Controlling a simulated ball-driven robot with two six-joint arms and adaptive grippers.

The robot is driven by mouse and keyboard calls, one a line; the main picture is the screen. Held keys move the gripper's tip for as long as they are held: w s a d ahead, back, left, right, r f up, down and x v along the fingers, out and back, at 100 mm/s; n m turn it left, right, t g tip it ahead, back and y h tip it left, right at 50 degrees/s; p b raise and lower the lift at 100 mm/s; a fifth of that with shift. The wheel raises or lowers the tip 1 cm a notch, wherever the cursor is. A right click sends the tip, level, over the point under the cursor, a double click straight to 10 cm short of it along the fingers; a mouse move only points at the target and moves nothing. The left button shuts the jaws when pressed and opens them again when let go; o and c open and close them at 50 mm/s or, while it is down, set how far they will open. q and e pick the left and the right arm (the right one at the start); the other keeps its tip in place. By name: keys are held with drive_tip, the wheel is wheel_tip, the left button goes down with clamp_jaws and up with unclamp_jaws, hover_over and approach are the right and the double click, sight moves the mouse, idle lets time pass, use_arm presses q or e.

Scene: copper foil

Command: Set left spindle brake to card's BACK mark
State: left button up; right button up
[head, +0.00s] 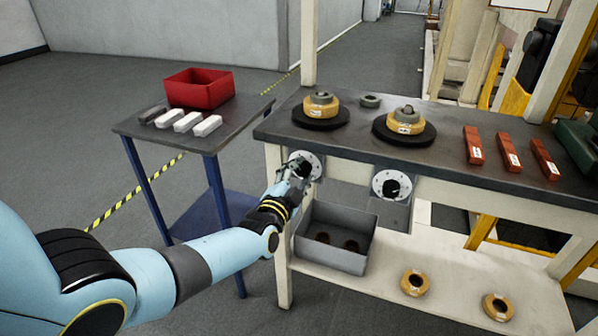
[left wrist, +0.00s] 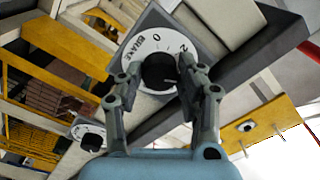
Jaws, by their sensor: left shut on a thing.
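The left spindle brake dial (head: 311,163) is a white disc with a black knob on the bench's front face, below the left spindle (head: 320,108). In the left wrist view the dial (left wrist: 147,44) shows the word BRAKE and digits, with its black knob (left wrist: 159,72) in the middle. My left gripper (head: 299,169) is at this dial; in the left wrist view its fingers (left wrist: 157,77) are shut on the knob from both sides. The right brake dial (head: 391,185) also shows in the left wrist view (left wrist: 89,134). No card with a BACK mark is readable. My right gripper is not in view.
A second spindle (head: 405,120) and several red blocks (head: 473,145) are on the bench top. A grey bin (head: 337,236) and two copper-coloured rolls (head: 414,282) sit on the lower shelf. A side table (head: 241,118) holds a red bin (head: 199,89) and white blocks (head: 187,121).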

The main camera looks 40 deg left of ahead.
use_arm(q)
drive_tip(key=shift+f, duration=0.1)
idle(0.4)
drive_tip(key=o, duration=1.1)
drive_tip(key=shift+o, duration=0.2)
drive_tip(key=shift+s, duration=0.1)
drive_tip(key=v, duration=1.2)
